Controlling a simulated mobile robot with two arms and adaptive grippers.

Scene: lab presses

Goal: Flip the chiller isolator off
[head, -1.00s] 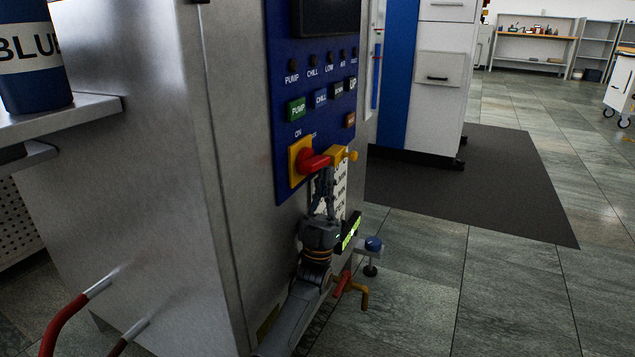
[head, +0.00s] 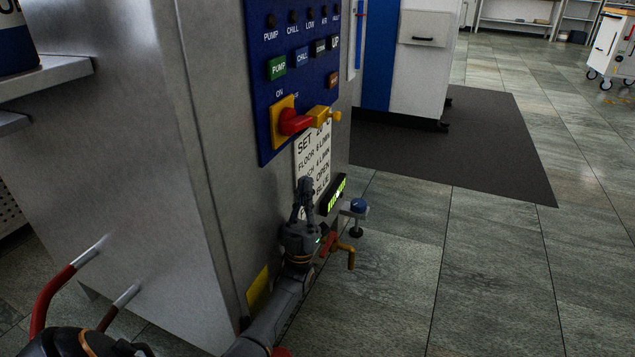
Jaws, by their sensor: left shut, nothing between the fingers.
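The chiller isolator is a red rotary handle (head: 293,123) on a yellow plate (head: 277,128), low on the blue control panel (head: 264,140). The handle lies roughly level, pointing right toward a yellow block with a knob (head: 323,116). An "ON" label sits above the plate; the lettering beside it is too small to read. My left gripper (head: 304,183) is shut and empty, pointing up, below the handle and apart from it, in front of the white instruction card (head: 312,158). My right gripper is not in view.
Pump and chill buttons (head: 302,56) sit above the isolator. A lit green display (head: 336,195), a blue knob (head: 358,206) and a yellow-handled valve (head: 346,252) are close to my left gripper. Red hoses (head: 52,297) stick out at lower left.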

